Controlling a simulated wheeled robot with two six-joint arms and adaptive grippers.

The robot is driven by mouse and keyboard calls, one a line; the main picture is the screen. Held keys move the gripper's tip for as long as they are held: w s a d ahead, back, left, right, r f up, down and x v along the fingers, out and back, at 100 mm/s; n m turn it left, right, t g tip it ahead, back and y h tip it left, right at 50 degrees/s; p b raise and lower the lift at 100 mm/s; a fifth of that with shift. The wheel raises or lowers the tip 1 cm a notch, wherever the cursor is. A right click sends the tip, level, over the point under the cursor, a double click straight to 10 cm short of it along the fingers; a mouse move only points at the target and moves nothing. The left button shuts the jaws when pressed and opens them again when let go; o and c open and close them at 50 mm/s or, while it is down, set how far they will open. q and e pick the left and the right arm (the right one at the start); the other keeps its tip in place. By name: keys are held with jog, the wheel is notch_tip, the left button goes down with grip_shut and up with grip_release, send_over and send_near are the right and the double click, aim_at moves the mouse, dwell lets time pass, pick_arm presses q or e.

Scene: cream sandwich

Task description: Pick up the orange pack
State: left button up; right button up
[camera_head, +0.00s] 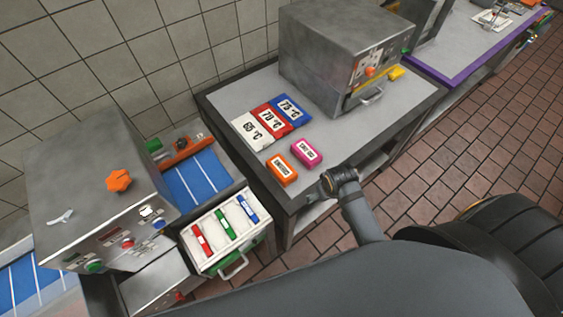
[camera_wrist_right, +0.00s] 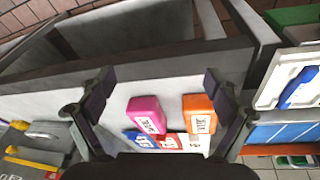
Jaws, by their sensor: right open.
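The orange pack (camera_head: 282,169) lies on the grey table top (camera_head: 228,100) near its front edge, with a white label on it. The pink pack (camera_head: 306,153) lies just to its right, a small gap apart. In the right wrist view the orange pack (camera_wrist_right: 198,108) is on the right and the pink pack (camera_wrist_right: 146,110) on the left. My right gripper (camera_wrist_right: 160,84) is open and empty, its fingers spread wide to either side of both packs in that view. It touches neither pack as far as I can tell. My left gripper is not in view.
White, red and blue temperature cards (camera_head: 271,119) lie behind the packs. A steel machine (camera_head: 335,50) stands at the table's back right. Left of the table are another steel machine (camera_head: 85,170) and an open drawer (camera_head: 205,268) with red, green and blue items.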

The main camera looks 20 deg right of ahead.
jog(key=w+a+r+p, duration=0.1)
jog(key=w+r, duration=0.3)
jog(key=r, duration=0.1)
jog(key=n+g+y, duration=0.1)
jog(key=n+g, duration=0.2)
send_near(282, 167)
jog(key=shift+s+p, duration=0.15)
jog(key=shift+p, duration=0.25)
jog(key=f, duration=0.5)
jog(key=shift+s+d, duration=0.15)
jog(key=shift+d, duration=0.05)
jog(key=shift+a+f, duration=0.15)
jog(key=shift+f, duration=0.5)
jog(key=f+b, duration=0.2)
jog(key=f, duration=0.1)
jog(key=shift+w+a+f, duration=0.1)
jog(key=shift+w+f, duration=0.1)
jog(key=shift+f, duration=0.15)
jog(key=shift+f+b, duration=0.4)
jog(key=shift+b, duration=0.15)
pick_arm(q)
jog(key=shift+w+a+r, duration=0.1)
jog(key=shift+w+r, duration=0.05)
pick_arm(e)
jog(key=shift+w, duration=0.1)
jog(key=shift+r, duration=0.1)
jog(key=shift+c, duration=0.5)
jog(key=c, duration=1.2)
